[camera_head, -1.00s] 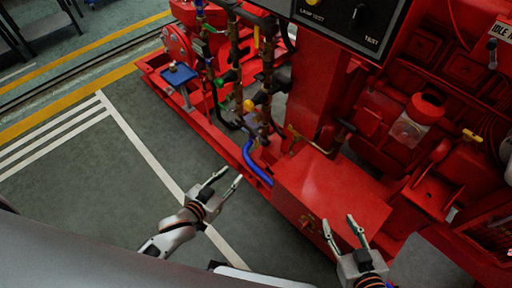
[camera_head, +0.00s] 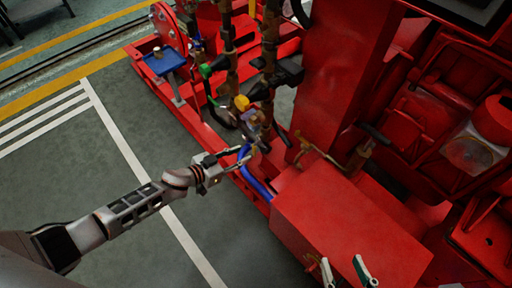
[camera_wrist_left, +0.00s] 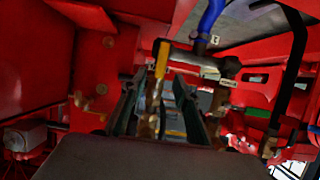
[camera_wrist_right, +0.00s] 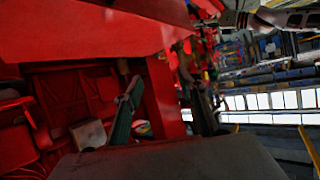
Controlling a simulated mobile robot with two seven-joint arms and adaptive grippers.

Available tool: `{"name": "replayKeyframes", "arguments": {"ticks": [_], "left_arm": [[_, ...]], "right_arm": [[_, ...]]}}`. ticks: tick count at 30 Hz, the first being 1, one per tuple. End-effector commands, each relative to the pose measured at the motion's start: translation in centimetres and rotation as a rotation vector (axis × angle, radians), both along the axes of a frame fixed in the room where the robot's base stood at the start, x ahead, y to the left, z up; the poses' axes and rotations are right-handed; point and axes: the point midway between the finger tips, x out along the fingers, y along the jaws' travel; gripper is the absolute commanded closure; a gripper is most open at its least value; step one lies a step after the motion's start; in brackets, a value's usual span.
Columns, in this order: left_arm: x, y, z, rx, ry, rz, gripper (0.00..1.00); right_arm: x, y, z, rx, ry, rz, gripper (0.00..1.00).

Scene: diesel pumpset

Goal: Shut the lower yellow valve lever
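The yellow valve lever (camera_wrist_left: 161,60) hangs from a metal pipe fitting beside a blue hose in the left wrist view. In the head view a small yellow part (camera_head: 254,149) shows by the top of the blue hose, close to my left fingertips. My left gripper (camera_head: 245,157) is open and points at this fitting. In its wrist view the lever appears between the two fingers (camera_wrist_left: 157,88); I cannot tell whether either finger touches it. A second yellow handle (camera_head: 241,102) sits higher on the pipework. My right gripper (camera_head: 345,271) is open and empty at the bottom of the head view.
The blue hose (camera_head: 257,184) runs down from the fitting to the red frame. A red box (camera_head: 345,230) lies between my two grippers. Dark valves and pipes (camera_head: 270,85) stand above the left gripper. The grey floor (camera_head: 140,140) at the left is clear.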

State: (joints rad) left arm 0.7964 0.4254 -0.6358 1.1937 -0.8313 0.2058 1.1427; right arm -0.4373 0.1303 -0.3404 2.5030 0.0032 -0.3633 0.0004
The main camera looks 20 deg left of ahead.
Motion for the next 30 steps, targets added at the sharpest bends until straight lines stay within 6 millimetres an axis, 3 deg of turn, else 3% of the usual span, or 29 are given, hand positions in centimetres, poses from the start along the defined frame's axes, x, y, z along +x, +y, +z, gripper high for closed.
{"name": "replayKeyframes", "arguments": {"ticks": [18,30], "left_arm": [[5.3,-3.5,-3.1,0.002,0.004,-0.001,0.69],[6.2,-3.9,-2.8,0.000,-0.003,-0.001,0.69]], "right_arm": [[-1.6,4.0,-1.4,0.304,0.083,-0.083,0.60],[-1.6,4.3,-1.1,0.341,0.084,-0.098,0.60]]}}
